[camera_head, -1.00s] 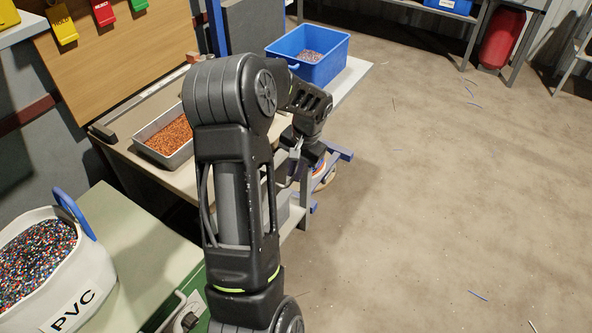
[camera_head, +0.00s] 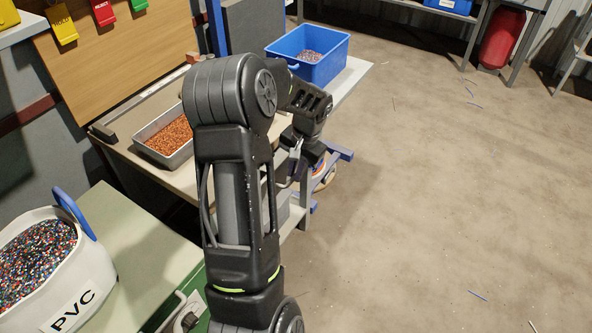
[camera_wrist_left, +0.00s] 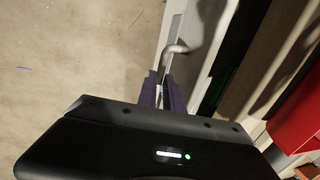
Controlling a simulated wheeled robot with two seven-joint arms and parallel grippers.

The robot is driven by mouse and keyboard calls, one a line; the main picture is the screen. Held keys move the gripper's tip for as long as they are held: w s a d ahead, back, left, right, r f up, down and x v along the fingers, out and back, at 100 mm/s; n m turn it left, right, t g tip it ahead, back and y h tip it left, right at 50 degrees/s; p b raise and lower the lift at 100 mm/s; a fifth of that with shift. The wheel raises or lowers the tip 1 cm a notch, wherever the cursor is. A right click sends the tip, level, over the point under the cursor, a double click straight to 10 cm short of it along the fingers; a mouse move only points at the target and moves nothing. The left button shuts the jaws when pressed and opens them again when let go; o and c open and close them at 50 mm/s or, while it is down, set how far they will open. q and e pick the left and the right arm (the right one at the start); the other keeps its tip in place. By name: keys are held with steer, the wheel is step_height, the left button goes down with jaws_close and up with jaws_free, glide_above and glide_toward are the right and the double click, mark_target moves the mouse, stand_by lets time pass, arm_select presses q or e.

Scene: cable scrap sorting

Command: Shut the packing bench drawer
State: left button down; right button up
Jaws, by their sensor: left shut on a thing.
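In the left wrist view, the drawer's pale front (camera_wrist_left: 177,32) runs down the upper middle, with a bent metal handle (camera_wrist_left: 172,50) on it. My left gripper (camera_wrist_left: 163,82) is shut on the handle, its two dark fingers close together around the lower end. A dark gap shows to the right of the drawer front. In the head view, my left arm crosses the picture and hides most of the drawer and the handle; my left gripper (camera_head: 296,165) is partly visible at the bench's (camera_head: 150,178) near right side. My right gripper is not in view.
A grey tray of orange granules (camera_head: 145,148) and a blue crate (camera_head: 335,68) stand on the bench. A white PVC bag (camera_head: 95,270) sits on a green surface at lower left. A red cylinder (camera_head: 500,40) stands far back. The floor at right is mostly clear.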

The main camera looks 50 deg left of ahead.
mark_target(283, 159)
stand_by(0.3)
arm_select(q)
steer(key=a, duration=0.1)
steer(key=s+a, duration=0.1)
steer(key=a, duration=0.1)
steer(key=a+p, duration=0.1)
steer(key=shift+s+a, duration=0.15)
steer(key=shift+s, duration=0.1)
steer(key=c, duration=1.8)
jaws_free()
steer(key=shift+o, duration=0.2)
steer(key=r, duration=0.2)
steer(key=d+r, duration=0.1)
steer(key=r, duration=0.4)
steer(key=shift+w+d+r+p, duration=0.2)
steer(key=shift+w+r+p, duration=0.1)
steer(key=shift+r, duration=0.1)
